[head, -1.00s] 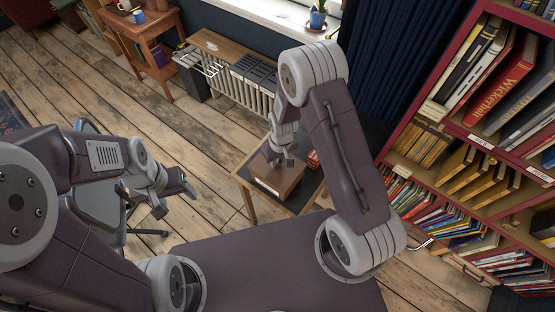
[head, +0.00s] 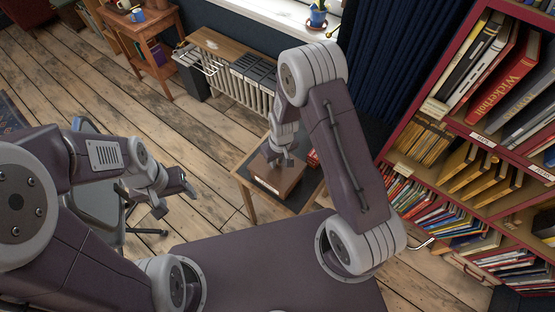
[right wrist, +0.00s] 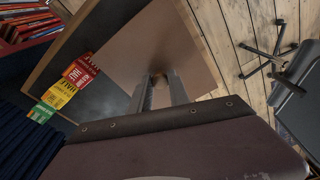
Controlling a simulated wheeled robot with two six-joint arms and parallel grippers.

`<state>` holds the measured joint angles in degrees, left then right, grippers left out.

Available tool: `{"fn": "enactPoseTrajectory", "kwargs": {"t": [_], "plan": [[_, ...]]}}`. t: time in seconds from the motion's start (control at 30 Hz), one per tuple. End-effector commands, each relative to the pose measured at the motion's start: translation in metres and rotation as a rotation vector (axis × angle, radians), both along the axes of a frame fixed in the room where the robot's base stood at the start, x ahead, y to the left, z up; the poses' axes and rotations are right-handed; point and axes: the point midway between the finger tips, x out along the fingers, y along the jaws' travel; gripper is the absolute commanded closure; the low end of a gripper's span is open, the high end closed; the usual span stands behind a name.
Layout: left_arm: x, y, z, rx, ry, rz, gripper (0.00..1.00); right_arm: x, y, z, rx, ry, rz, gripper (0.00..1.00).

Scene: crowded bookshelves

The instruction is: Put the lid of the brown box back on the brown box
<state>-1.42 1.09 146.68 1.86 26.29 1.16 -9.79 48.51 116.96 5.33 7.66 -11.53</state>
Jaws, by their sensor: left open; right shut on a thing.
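The brown box (head: 268,184) stands on a small side table, with a pale label on its front side. Its brown lid (right wrist: 130,62) fills the middle of the right wrist view as a flat panel. My right gripper (head: 278,160) points down at the top of the box. In the right wrist view its two fingers (right wrist: 160,82) are closed around a small knob on the lid. I cannot tell whether the lid rests fully on the box. My left gripper (head: 176,197) is open and empty, off to the left over the floor, away from the box.
The side table (head: 246,206) has a dark top. Red, yellow and green packets (right wrist: 62,90) lie beside the box. A full bookshelf (head: 470,150) stands at the right, a radiator (head: 245,90) behind, and a grey chair (head: 95,205) at the left. Bare floor lies between.

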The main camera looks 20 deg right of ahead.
Motion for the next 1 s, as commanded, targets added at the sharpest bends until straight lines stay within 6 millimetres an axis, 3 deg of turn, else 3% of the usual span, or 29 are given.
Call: {"fn": "enactPoseTrajectory", "kwargs": {"t": [0.4, 0.43, 0.5, 0.53, 1.0], "plan": [[0.0, 0.0, -0.0017, 0.0, 0.0, 0.0, 0.37, 0.0001, 0.0, -0.002, 0.0, 0.0, 0.0, 1.0], [0.0, 0.0, -0.0017, 0.0, 0.0, 0.0, 0.37, 0.0001, 0.0, -0.002, 0.0, 0.0, 0.0, 0.75], [0.0, 0.0, -0.0017, 0.0, 0.0, 0.0, 0.37, 0.0, 0.0, -0.002, 0.0, 0.0, 0.0, 0.55], [0.0, 0.0, -0.0017, 0.0, 0.0, 0.0, 0.37, 0.0001, 0.0, -0.002, 0.0, 0.0, 0.0, 0.52], [0.0001, 0.0, -0.0016, 0.0, 0.0, 0.0, 0.37, -0.0001, 0.0, -0.0019, 0.0, 0.0, 0.0, 0.52]]}}
